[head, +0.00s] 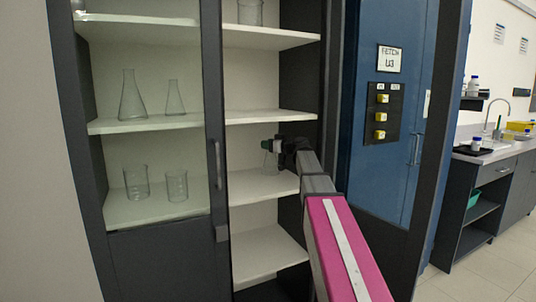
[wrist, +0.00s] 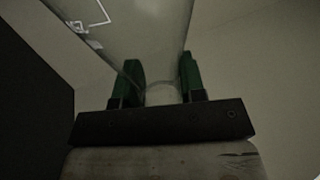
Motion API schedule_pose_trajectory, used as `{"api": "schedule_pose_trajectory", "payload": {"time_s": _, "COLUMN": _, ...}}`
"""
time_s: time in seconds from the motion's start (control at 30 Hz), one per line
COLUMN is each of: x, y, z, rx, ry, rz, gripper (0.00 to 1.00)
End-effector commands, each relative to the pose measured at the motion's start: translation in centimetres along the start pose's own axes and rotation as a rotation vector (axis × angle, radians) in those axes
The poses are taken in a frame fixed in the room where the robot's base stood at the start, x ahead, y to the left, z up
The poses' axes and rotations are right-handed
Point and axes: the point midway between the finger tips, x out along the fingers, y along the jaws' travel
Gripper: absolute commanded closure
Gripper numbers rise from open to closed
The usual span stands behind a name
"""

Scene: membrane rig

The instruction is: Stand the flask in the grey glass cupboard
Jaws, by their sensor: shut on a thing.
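The grey glass cupboard (head: 213,120) stands in front of me in the head view, with white shelves. Its right-hand side is open. My gripper (head: 277,146) reaches into that side, above a middle shelf (head: 262,187). It is shut on the clear glass flask (head: 270,161), which looks small and faint there. In the wrist view the flask (wrist: 145,30) widens away from the green fingers (wrist: 161,78), which hold its narrow neck. A white printed mark shows on its glass. I cannot tell whether the flask's base touches the shelf.
Behind the left glass pane stand two conical flasks (head: 132,98) and two beakers (head: 137,182). Another glass vessel (head: 250,12) stands on the upper right shelf. The shelf around my gripper looks otherwise clear. An open dark-framed door (head: 436,150) is at the right, with a blue cabinet (head: 388,185) seen through it.

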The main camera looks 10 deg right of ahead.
Motion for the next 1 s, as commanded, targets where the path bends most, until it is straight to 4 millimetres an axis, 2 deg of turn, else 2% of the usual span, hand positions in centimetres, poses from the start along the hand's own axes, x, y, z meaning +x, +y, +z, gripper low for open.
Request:
{"api": "schedule_pose_trajectory", "payload": {"time_s": 0.17, "x": 0.0, "y": 0.0, "z": 1.1, "rx": 0.001, "ry": 0.000, "rz": 0.000, "gripper": 1.00}}
{"api": "schedule_pose_trajectory", "payload": {"time_s": 0.4, "x": 0.5, "y": 0.2, "z": 4.0, "rx": 0.002, "ry": 0.000, "rz": 0.001, "gripper": 1.00}}
{"api": "schedule_pose_trajectory", "payload": {"time_s": 0.77, "x": 0.6, "y": 0.2, "z": 4.3, "rx": 0.000, "ry": 0.001, "rz": 0.000, "gripper": 1.00}}
{"api": "schedule_pose_trajectory", "payload": {"time_s": 0.8, "x": 0.6, "y": 0.2, "z": 4.3, "rx": 0.000, "ry": 0.001, "rz": 0.000, "gripper": 0.53}}
{"api": "schedule_pose_trajectory", "payload": {"time_s": 0.83, "x": 0.6, "y": 0.2, "z": 4.2, "rx": 0.000, "ry": 0.001, "rz": 0.000, "gripper": 0.43}}
{"api": "schedule_pose_trajectory", "payload": {"time_s": 0.87, "x": 0.6, "y": 0.2, "z": 4.2, "rx": 0.000, "ry": 0.001, "rz": 0.000, "gripper": 0.37}}
{"api": "schedule_pose_trajectory", "payload": {"time_s": 1.0, "x": 0.6, "y": 0.2, "z": 4.2, "rx": 0.000, "ry": 0.000, "rz": 0.000, "gripper": 0.37}}
